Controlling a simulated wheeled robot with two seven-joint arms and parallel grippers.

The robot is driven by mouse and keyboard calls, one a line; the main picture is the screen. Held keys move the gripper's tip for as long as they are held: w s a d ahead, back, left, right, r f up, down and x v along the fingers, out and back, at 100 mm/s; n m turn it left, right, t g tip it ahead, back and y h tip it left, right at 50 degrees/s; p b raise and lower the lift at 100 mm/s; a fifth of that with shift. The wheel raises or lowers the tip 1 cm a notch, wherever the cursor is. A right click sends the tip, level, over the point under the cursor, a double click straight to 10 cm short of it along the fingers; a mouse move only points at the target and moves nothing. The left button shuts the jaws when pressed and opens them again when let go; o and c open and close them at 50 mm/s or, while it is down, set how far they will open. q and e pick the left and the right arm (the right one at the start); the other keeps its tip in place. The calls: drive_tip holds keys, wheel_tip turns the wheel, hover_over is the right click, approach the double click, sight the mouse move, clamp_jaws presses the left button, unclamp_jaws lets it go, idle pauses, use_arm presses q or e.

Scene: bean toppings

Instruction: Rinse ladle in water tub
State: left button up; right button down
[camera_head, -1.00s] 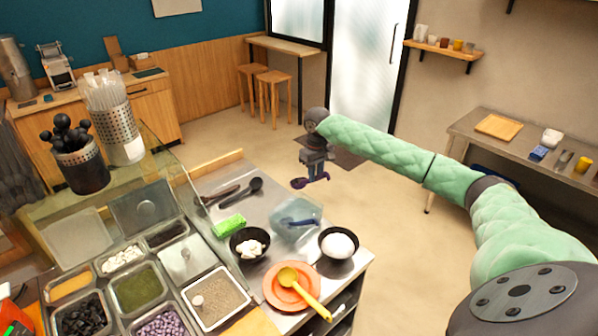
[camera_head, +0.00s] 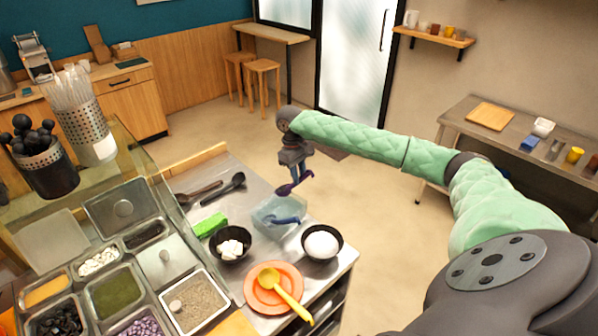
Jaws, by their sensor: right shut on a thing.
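The clear water tub (camera_head: 265,222) stands on the steel counter, between the bowls and the counter's far edge. A blue elongated shape shows in the tub; I cannot tell whether it is a utensil or a reflection. My right gripper (camera_head: 292,170) points down above and slightly right of the tub in the picture. It is shut on a dark purple ladle (camera_head: 296,186), which appears to hang above the tub, apart from the water. The ladle's exact grip point is too small to tell. My left gripper is not in view.
Two black bowls with white contents (camera_head: 322,244) (camera_head: 231,247) flank the tub's near side. An orange plate (camera_head: 258,297) holds a yellow ladle (camera_head: 285,291). A green cloth (camera_head: 209,225) and black utensils (camera_head: 227,187) lie left. Topping pans (camera_head: 195,298) fill the lower left.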

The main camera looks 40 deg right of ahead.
drive_tip(key=f, duration=0.3)
drive_tip(key=shift+w+f, duration=0.2)
drive_tip(key=shift+f, duration=0.15)
wheel_tip(320, 180, down, 7)
drive_tip(key=s+t+b, duration=0.1)
drive_tip(key=b, duration=0.1)
drive_tip(key=shift+s+f+b, duration=0.15)
drive_tip(key=shift+s+b, duration=0.2)
drive_tip(key=shift+s, duration=0.05)
drive_tip(key=shift+d, duration=0.1)
